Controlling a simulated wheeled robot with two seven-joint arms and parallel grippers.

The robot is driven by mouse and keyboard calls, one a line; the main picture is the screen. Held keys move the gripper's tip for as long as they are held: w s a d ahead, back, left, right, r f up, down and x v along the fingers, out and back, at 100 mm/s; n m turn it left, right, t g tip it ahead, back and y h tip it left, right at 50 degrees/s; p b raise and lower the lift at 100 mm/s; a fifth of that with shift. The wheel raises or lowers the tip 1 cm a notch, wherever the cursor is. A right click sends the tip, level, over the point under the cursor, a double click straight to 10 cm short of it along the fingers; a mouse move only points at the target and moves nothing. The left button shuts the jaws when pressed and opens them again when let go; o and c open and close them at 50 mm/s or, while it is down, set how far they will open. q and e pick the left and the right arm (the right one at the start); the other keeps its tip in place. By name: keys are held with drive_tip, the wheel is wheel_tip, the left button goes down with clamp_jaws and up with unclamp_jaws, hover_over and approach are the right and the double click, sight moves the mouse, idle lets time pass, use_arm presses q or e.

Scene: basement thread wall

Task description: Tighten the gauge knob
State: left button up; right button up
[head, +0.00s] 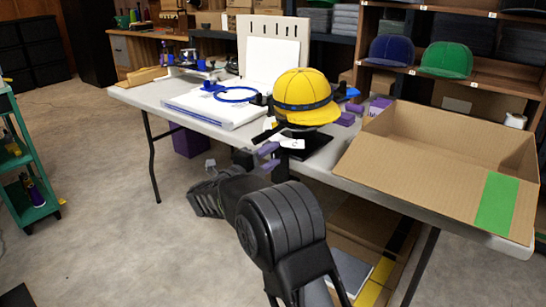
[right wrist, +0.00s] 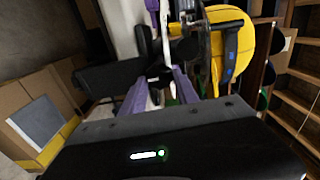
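A yellow cap (head: 305,88) with a dark blue band around it sits on a stand at the table's front edge. Dark and white parts (head: 288,143) show below its brim. I cannot clearly pick out the gauge knob. My right gripper (head: 268,157) is just left of and below these parts, its purple fingertips apart. In the right wrist view the purple fingers (right wrist: 160,88) point toward dark and white parts, with the yellow cap (right wrist: 232,50) and a blue-and-black piece (right wrist: 231,42) to the right. I cannot tell whether they touch anything. My left gripper is out of view.
The grey table (head: 150,93) carries a blue hoop (head: 236,94) on a white board at left and a large open cardboard box (head: 420,165) at right. Purple blocks (head: 346,118) lie near the cap. Shelves stand behind; a green cart (head: 28,150) is at far left.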

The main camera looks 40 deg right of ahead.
drive_tip(key=o, duration=0.5)
drive_tip(key=shift+c, duration=0.2)
drive_tip(key=shift+a, duration=0.1)
drive_tip(key=p+v, duration=0.1)
drive_tip(key=v, duration=0.6)
drive_tip(key=shift+a+p, duration=0.25)
drive_tip(key=shift+p, duration=0.15)
drive_tip(key=shift+s, duration=0.1)
